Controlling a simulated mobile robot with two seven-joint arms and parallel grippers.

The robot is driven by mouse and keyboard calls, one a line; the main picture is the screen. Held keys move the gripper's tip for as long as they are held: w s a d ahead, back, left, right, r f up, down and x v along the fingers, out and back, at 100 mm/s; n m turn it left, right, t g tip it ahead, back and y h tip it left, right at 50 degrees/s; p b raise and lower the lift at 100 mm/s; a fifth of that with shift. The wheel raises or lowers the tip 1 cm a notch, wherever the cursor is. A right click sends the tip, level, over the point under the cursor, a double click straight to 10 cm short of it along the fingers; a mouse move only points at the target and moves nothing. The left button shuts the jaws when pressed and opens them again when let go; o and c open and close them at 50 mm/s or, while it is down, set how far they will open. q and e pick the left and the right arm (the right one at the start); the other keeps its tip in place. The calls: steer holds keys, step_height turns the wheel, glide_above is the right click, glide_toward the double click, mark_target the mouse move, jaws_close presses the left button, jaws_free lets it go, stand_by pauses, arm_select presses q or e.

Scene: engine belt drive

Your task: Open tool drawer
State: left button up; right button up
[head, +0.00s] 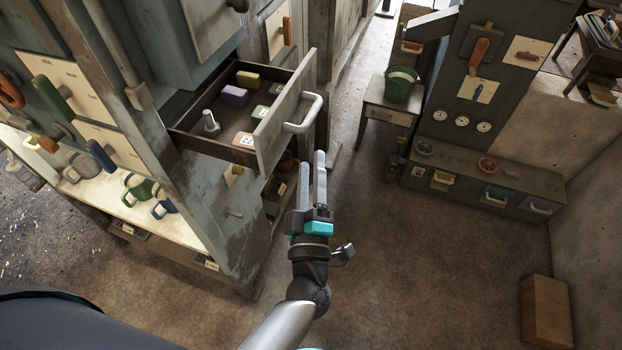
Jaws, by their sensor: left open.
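The tool drawer (271,131) stands pulled out of the grey cabinet (208,185), left of the middle in the head view. Its front carries a pale bar handle (304,115). Inside lie a purple block (235,96), a yellow block (248,79), a grey upright peg (210,123) and several small labelled cards. My left gripper (312,160) is open and empty, with its fingers pointing up the picture. In the picture it sits just below the handle, and a gap shows between them. My right gripper is not in view.
A workbench with mugs (137,187) stands at the left. A green bucket (402,84) sits on a small table at the back. A low drawer unit (483,180) and a wooden box (545,313) stand at the right. The middle floor is clear.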

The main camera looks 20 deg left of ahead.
arm_select(q)
steer(key=shift+v, duration=1.15)
steer(key=s+d+f+m+g+h+b, duration=0.1)
steer(key=s+f+m+g+h+b, duration=0.2)
steer(key=f, duration=0.9)
steer(key=s+f+m+g+h+b, duration=0.15)
steer(key=s+f+m+g, duration=0.35)
steer(key=f, duration=0.6)
steer(key=s+d+f+m+g+h+b, duration=0.1)
steer(key=s+f+m+h, duration=0.3)
steer(key=f, duration=0.8)
steer(key=s+a+f+m+g+y+b, duration=0.1)
steer(key=s+a+f+m+g, duration=0.1)
steer(key=s+a+f+g, duration=0.3)
steer(key=s+a+f+m+g+y+b, duration=0.2)
steer(key=s+a+f, duration=0.4)
steer(key=s+f, duration=0.6)
steer(key=s+m+g, duration=0.1)
steer(key=s+g, duration=0.1)
steer(key=s, duration=0.2)
steer(key=shift+g, duration=0.4)
